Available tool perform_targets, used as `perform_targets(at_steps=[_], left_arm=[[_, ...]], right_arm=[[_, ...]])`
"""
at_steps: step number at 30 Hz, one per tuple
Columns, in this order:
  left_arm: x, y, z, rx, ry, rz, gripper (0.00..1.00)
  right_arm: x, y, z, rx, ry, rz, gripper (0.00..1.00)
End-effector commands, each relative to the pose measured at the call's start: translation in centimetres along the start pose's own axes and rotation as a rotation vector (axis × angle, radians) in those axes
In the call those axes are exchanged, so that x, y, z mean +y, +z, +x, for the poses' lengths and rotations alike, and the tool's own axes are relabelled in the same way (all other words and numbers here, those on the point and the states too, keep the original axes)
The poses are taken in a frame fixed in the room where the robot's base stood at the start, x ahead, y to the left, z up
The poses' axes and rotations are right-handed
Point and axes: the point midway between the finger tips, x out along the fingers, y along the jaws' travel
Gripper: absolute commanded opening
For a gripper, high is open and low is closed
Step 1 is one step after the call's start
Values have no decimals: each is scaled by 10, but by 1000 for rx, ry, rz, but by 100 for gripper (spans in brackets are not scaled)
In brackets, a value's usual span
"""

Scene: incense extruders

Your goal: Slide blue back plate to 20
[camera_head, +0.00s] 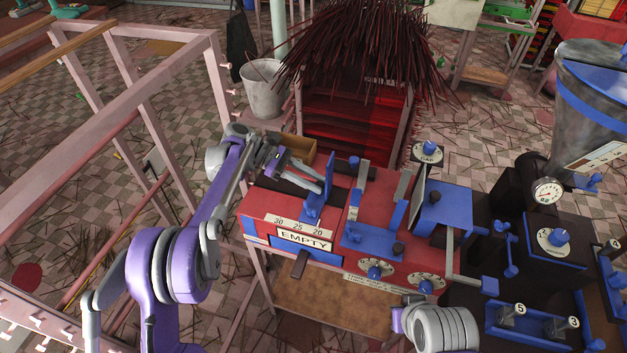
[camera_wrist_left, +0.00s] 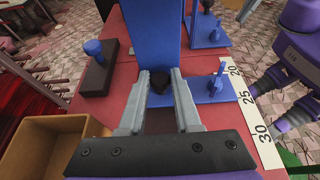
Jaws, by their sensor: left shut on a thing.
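The blue back plate (camera_head: 328,187) stands upright on the red machine bed; in the left wrist view its tall face (camera_wrist_left: 153,30) is straight ahead. A dark knob (camera_wrist_left: 158,84) sticks out of it, between the fingers of my left gripper (camera_wrist_left: 158,88), shut on it. In the head view my left gripper (camera_head: 318,181) reaches the plate from the left. The white scale (camera_wrist_left: 251,110) reads 20, 25, 30. A small blue pointer (camera_wrist_left: 220,72) on the plate's foot lies beside its 20 to 25 part; the exact reading is unclear. My right gripper is not visible.
A cardboard box (camera_wrist_left: 45,145) sits left of the bed. A dark block with a blue knob (camera_wrist_left: 92,47) is on the bed. Another blue plate assembly (camera_head: 371,236) stands to the right. An EMPTY sign (camera_head: 304,240) is on the front.

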Motion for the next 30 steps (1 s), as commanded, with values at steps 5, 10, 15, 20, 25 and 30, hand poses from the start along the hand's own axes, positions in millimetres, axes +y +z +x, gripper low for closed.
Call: perform_targets(at_steps=[5,10,15,20,25,30], left_arm=[[0,0,0,0,1,0,0],[0,0,3,0,0,0,0],[0,2,6,0,1,0,0],[0,2,6,0,0,0,43],[0,2,6,0,0,0,60],[0,2,5,0,0,0,60]], right_arm=[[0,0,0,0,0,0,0],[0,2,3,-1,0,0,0],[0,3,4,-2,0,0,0],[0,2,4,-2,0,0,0],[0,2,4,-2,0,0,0],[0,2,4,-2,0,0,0]])
